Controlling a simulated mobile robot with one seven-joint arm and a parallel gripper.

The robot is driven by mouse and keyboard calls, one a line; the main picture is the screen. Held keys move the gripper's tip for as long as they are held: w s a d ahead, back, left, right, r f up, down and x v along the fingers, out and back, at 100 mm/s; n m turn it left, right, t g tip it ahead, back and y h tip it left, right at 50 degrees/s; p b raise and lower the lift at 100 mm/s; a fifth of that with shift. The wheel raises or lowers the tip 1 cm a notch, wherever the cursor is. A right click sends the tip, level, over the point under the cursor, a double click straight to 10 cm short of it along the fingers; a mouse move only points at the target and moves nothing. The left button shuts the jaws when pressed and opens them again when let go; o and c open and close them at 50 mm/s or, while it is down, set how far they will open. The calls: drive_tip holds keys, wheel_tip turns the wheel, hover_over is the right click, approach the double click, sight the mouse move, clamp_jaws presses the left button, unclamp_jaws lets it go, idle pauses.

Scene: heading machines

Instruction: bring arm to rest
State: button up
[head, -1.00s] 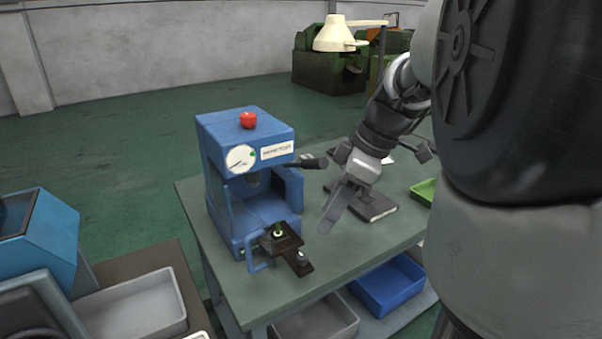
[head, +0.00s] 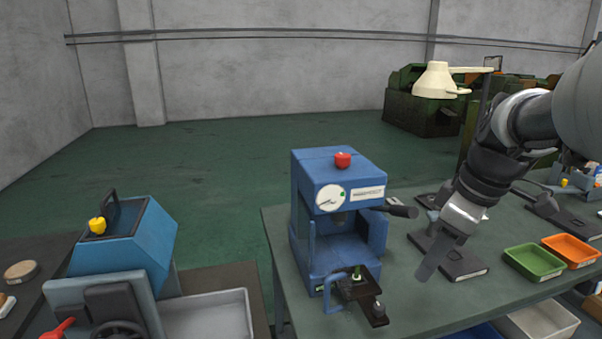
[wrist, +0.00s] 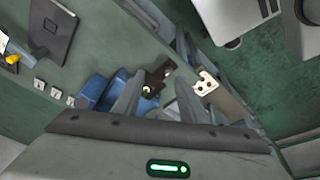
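My arm (head: 485,175) reaches in from the right in the head view, bent downward over the green workbench (head: 300,285). My gripper (head: 425,272) hangs above the bench, to the right of the blue press (head: 340,184). In the wrist view its two grey fingers stand apart with an open gap (wrist: 157,90), and nothing is held between them. The press has a red knob on top, a round dial and a black lever. A dark fixture (head: 362,290) sits at its front, left of and apart from my gripper.
A dark flat plate (head: 462,262) lies on the bench behind my gripper. Green (head: 534,261) and orange (head: 570,250) trays are at the right. A cream lamp (head: 436,82) stands behind. A blue machine (head: 125,245) and a grey bin (head: 215,318) are at left.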

drive_tip(key=s+a+f+m+t+h, duration=0.1)
drive_tip(key=s+a+m+t+h, duration=0.15)
drive_tip(key=s+a+m, duration=0.75)
wheel_tip(320, 180, up, 12)
drive_tip(key=s+a+n+p, duration=0.1)
drive_tip(key=a+p, duration=0.1)
drive_tip(key=p, duration=1)
drive_tip(key=shift+y+p, duration=0.3)
drive_tip(key=shift+y, duration=0.15)
drive_tip(key=shift+a+t, duration=0.1)
drive_tip(key=shift+t, duration=0.15)
